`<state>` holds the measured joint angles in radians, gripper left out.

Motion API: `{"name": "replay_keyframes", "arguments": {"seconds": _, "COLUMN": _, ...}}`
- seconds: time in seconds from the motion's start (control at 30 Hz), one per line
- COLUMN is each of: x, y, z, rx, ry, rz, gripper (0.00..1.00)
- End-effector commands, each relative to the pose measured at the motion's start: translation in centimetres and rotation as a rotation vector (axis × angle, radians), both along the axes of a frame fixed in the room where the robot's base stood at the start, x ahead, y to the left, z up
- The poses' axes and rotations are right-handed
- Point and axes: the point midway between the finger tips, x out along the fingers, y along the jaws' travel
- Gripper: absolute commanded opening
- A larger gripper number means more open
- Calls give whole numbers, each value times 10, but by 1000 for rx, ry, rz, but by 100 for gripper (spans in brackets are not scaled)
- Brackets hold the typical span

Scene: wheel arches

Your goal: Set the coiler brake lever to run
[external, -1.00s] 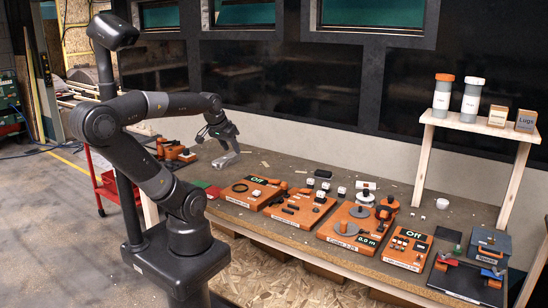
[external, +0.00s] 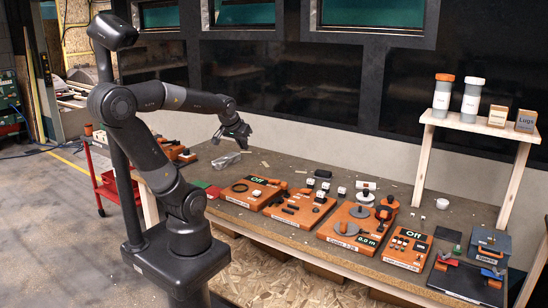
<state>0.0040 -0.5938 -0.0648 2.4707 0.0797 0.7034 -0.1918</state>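The coiler (external: 332,238) is an orange board in the middle right of the bench, with grey discs on it and a display reading "0.0 m". Small orange and dark parts stand at its back right; I cannot tell which is the brake lever or how it is set. My gripper (external: 234,142) is above the back left of the bench, well to the left of the coiler. Its fingers look spread apart and nothing shows between them.
Left of the coiler are an orange board with black parts (external: 288,212) and one with an "Off" display (external: 238,196). Right of it is another "Off" board (external: 400,258). A wooden shelf (external: 480,123) with bottles and boxes stands at the right. A clear object (external: 226,161) lies below my gripper.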

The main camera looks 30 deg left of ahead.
Motion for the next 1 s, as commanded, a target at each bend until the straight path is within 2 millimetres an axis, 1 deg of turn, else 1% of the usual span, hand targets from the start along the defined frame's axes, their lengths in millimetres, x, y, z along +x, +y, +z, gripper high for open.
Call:
{"name": "replay_keyframes", "arguments": {"seconds": 0.03, "x": 14, "y": -5, "z": -4, "rx": -1, "ry": -10, "rz": 8, "gripper": 2}}
{"name": "replay_keyframes", "arguments": {"seconds": 0.07, "x": 22, "y": -8, "z": -6, "rx": -4, "ry": -22, "rz": 14, "gripper": 0}}
{"name": "replay_keyframes", "arguments": {"seconds": 0.1, "x": 32, "y": -12, "z": -8, "rx": -9, "ry": -37, "rz": 22, "gripper": 0}}
{"name": "replay_keyframes", "arguments": {"seconds": 0.27, "x": 73, "y": -33, "z": -21, "rx": -47, "ry": -93, "rz": 38, "gripper": 0}}
{"name": "replay_keyframes", "arguments": {"seconds": 0.37, "x": 96, "y": -49, "z": -31, "rx": -84, "ry": -126, "rz": 40, "gripper": 0}}
{"name": "replay_keyframes", "arguments": {"seconds": 0.5, "x": 125, "y": -77, "z": -47, "rx": -154, "ry": -161, "rz": 33, "gripper": 0}}
{"name": "replay_keyframes", "arguments": {"seconds": 0.67, "x": 152, "y": -113, "z": -69, "rx": -261, "ry": -187, "rz": 19, "gripper": 0}}
{"name": "replay_keyframes", "arguments": {"seconds": 0.8, "x": 170, "y": -149, "z": -89, "rx": -376, "ry": -192, "rz": 3, "gripper": 0}}
{"name": "replay_keyframes", "arguments": {"seconds": 0.87, "x": 176, "y": -165, "z": -98, "rx": -428, "ry": -189, "rz": -4, "gripper": 0}}
{"name": "replay_keyframes", "arguments": {"seconds": 1.0, "x": 185, "y": -204, "z": -119, "rx": -567, "ry": -167, "rz": -17, "gripper": 0}}
